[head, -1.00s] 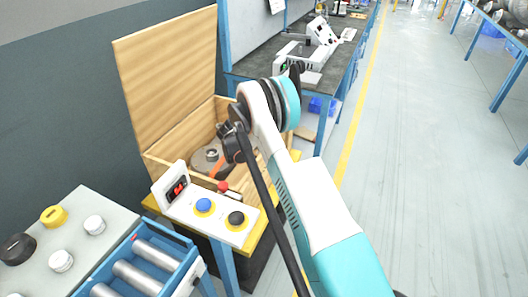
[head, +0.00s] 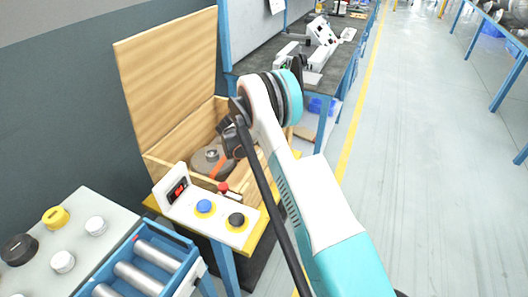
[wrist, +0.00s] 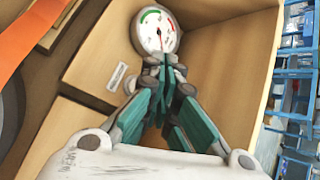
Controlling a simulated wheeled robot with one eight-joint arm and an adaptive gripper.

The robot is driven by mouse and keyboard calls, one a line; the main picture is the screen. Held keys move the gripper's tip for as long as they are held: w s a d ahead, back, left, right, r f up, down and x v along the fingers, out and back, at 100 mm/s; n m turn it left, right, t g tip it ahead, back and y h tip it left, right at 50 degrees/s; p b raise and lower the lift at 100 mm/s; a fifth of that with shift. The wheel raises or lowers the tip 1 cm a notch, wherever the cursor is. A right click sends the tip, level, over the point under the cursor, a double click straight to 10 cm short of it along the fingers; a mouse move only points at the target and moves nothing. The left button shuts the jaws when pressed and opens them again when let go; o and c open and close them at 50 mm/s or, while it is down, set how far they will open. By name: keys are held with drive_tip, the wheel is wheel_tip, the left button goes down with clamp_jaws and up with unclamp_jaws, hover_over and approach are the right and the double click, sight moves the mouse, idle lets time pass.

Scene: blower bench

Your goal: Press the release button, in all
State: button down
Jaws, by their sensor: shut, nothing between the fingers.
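A white control panel (head: 220,222) on the front of the bench carries a blue button (head: 204,206) and a black button (head: 236,219). I cannot tell from any label which one is the release button. A small red digit display (head: 177,190) stands at the panel's left end. My gripper (wrist: 164,64) is shut and empty inside the open wooden box, its fingertips in front of a round gauge (wrist: 155,31) on a wall in the wrist view. I cannot tell whether they touch it. In the head view my arm partly hides the gripper and the box's right side.
The wooden box (head: 168,75) has a raised lid. A grey disc with an orange strip (head: 208,162) lies inside. A red knob (head: 223,187) stands behind the buttons. A roller tray (head: 150,262) and a grey table with several knobs (head: 84,235) are at left.

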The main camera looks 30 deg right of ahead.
drive_tip(key=shift+r+p, duration=0.7)
drive_tip(key=shift+r, duration=1.3)
